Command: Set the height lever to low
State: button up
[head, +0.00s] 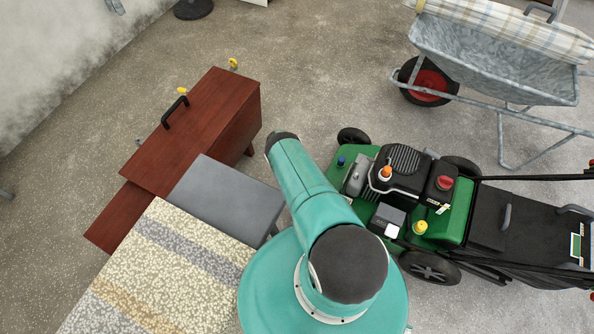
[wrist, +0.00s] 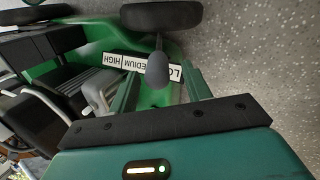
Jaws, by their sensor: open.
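The height lever (wrist: 158,68) shows in the wrist view as a dark grey rounded knob on a thin stem, beside a wheel of the green mower (head: 455,215). A white label strip (wrist: 118,60) behind it reads HIGH, MEDIUM and a partly covered LO. The knob overlaps the strip between MEDIUM and LOW in this view; its exact setting cannot be told. My gripper (wrist: 162,75) is open, with one finger on each side of the knob in the picture. Contact cannot be told. In the head view my gripper is hidden, and I cannot make out the lever.
The mower has red, orange and yellow caps on top and a black rear part (head: 500,225). A wheelbarrow (head: 500,65) stands at the upper right. A reddish wooden box (head: 195,135) and a grey stool (head: 225,195) stand left of my arm. Bare floor lies between box and mower.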

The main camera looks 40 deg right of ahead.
jog(key=v, duration=1.2)
jog(key=shift+r, duration=0.15)
